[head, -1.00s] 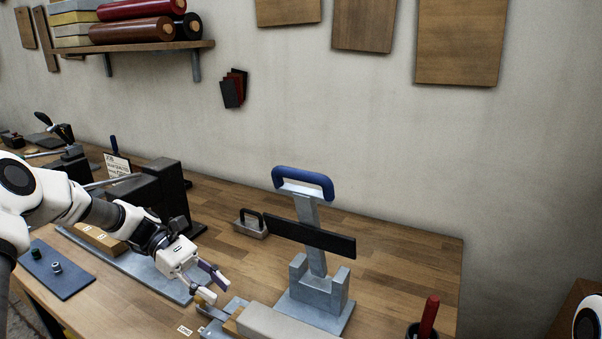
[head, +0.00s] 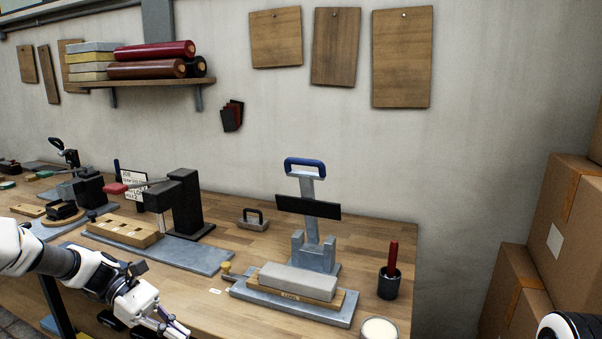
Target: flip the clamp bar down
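The clamp bar (head: 307,207) is a dark flat bar across a grey lever with a blue handle (head: 305,165) on top. The lever stands upright in a grey forked bracket (head: 314,251) at the back of a base plate (head: 265,297). On that plate, in front of the bracket, a grey block (head: 298,281) lies on a wooden piece. My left gripper (head: 178,332) is low at the bottom edge, left of the plate and well away from the handle. Its fingers look apart and empty, partly cut off by the frame. My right gripper is out of view.
A dark cup with a red-handled tool (head: 389,281) stands right of the plate, with a round white-topped container (head: 379,329) in front. A small handled block (head: 253,220) sits behind left. A black press (head: 183,205) stands further left. Boxes (head: 563,220) are stacked at right.

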